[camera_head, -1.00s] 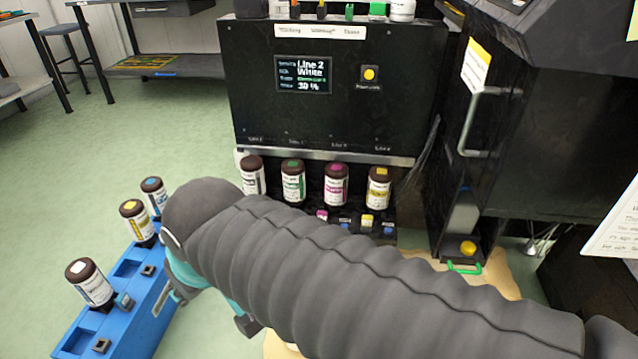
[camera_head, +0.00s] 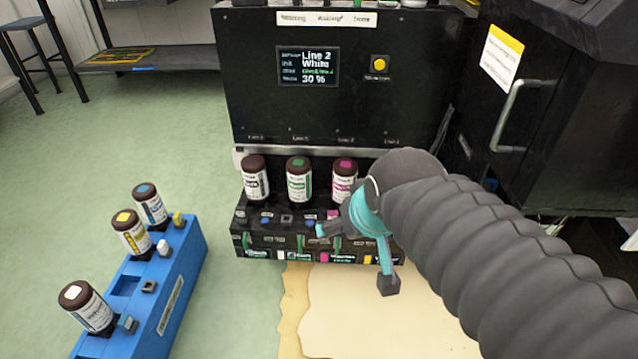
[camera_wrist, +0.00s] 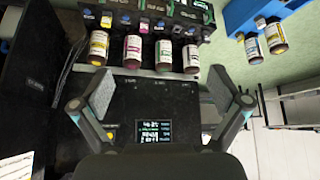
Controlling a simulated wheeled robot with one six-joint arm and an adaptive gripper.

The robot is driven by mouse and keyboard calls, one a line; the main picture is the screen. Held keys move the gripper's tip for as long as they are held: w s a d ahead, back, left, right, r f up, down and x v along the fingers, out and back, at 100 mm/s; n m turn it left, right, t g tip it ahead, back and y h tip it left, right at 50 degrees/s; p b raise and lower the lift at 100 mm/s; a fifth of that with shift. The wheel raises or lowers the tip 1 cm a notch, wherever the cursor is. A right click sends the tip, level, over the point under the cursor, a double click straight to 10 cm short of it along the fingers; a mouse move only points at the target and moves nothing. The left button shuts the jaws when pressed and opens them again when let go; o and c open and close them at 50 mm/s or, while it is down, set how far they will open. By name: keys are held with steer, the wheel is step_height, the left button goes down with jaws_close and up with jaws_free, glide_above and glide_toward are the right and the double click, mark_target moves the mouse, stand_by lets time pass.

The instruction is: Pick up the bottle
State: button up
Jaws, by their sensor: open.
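Brown ink bottles stand in two places. In the black machine's lower shelf, the head view shows a bottle with a dark cap mark (camera_head: 255,180), a green-marked one (camera_head: 299,182) and a magenta-marked one (camera_head: 343,184). The wrist view also shows a yellow-marked one (camera_wrist: 98,47), hidden behind my arm in the head view. On the blue rack (camera_head: 180,290) are a white-marked bottle (camera_head: 88,308), a yellow-marked one (camera_head: 131,236) and a blue-marked one (camera_head: 150,206). My gripper (camera_head: 353,258) is open and empty in front of the machine's shelf, apart from the bottles.
The black machine (camera_head: 340,110) has a screen (camera_head: 307,67) reading Line 2 White, 30 %. A dark cabinet with a handle (camera_head: 515,115) stands right. The blue rack has an empty slot (camera_head: 124,285). Green floor (camera_head: 170,130) is clear between rack and machine.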

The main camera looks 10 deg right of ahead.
steer(key=w+f+t+b, duration=0.1)
steer(key=w+f, duration=0.2)
steer(key=w, duration=0.4)
steer(key=w+f+t+b, duration=0.1)
steer(key=w+f+t, duration=0.1)
steer(key=w, duration=0.6)
steer(key=t+b, duration=0.4)
glide_toward(302, 176)
steer(key=s+d+r, duration=0.1)
steer(key=s+r, duration=0.4)
steer(key=w+f+t, duration=0.1)
steer(key=w+f, duration=0.1)
steer(key=w, duration=0.2)
steer(key=w+f+t+y+b, duration=0.1)
steer(key=w+f, duration=0.2)
steer(key=w, duration=0.1)
steer(key=w+f+n+t, duration=0.1)
steer(key=w+f, duration=0.2)
steer(key=w, duration=0.1)
steer(key=shift+a+f+y+b, duration=0.2)
steer(key=shift+a+y+b, duration=0.1)
steer(key=shift+a+b, duration=0.1)
steer(key=shift+w+a+f, duration=0.1)
steer(key=shift+w+f, duration=0.05)
steer(key=shift+w, duration=1.4)
steer(key=shift+w+a+f, duration=0.1)
steer(key=shift+w, duration=1.45)
steer(key=c, duration=1.7)
